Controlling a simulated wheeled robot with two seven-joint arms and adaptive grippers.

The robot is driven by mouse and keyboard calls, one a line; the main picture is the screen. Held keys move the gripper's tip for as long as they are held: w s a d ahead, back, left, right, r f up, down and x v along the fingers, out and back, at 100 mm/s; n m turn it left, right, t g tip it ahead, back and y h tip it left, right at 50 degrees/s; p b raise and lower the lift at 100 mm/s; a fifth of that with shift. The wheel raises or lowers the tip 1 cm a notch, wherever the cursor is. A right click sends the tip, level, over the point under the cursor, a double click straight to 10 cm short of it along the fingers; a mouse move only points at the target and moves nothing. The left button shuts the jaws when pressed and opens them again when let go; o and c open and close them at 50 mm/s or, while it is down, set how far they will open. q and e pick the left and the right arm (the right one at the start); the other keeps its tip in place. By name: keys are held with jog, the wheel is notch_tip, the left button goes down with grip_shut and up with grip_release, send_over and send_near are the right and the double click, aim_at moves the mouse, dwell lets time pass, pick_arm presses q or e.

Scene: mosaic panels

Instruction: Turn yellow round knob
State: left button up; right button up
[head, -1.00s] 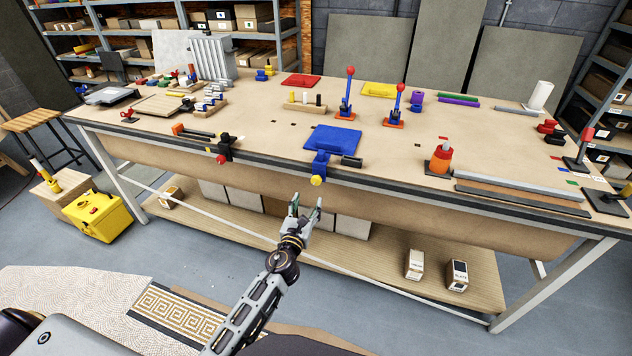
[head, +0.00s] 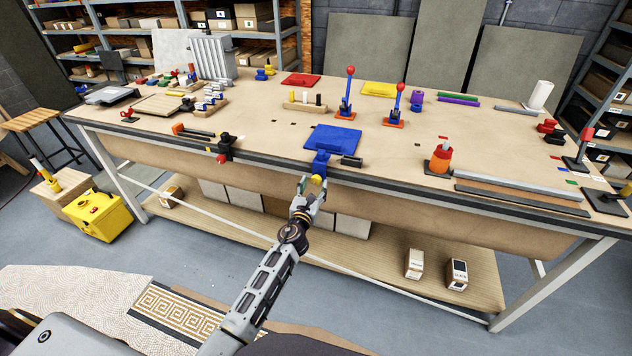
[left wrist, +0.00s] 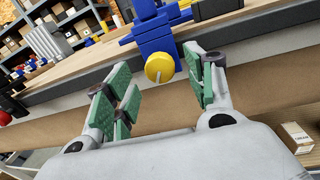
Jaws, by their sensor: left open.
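The yellow round knob (left wrist: 159,67) is on the front of a blue clamp (left wrist: 153,38) at the workbench's front edge. It also shows in the head view (head: 317,180), right at my left gripper. My left gripper (head: 315,184) is open, with its green-padded fingers (left wrist: 160,88) on either side of the knob in the wrist view. The knob appears just beyond and between the fingertips. I cannot tell whether either finger touches it. A pale line runs across the knob's face. My right gripper is not in view.
The blue plate (head: 334,139) lies on the workbench (head: 270,135) behind the clamp. A black cylinder (head: 352,162) sits right of the clamp, and a black and red clamp (head: 225,148) is to its left. The bench's front edge and lower shelf (head: 385,260) are near my arm.

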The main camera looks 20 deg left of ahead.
aim_at(316, 181)
pick_arm(q)
jog(key=shift+w, duration=1.85)
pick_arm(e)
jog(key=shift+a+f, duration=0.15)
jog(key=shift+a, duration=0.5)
pick_arm(q)
jog(key=shift+a, duration=0.1)
jog(key=shift+c, duration=0.4)
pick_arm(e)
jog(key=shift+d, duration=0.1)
pick_arm(q)
jog(key=c, duration=1)
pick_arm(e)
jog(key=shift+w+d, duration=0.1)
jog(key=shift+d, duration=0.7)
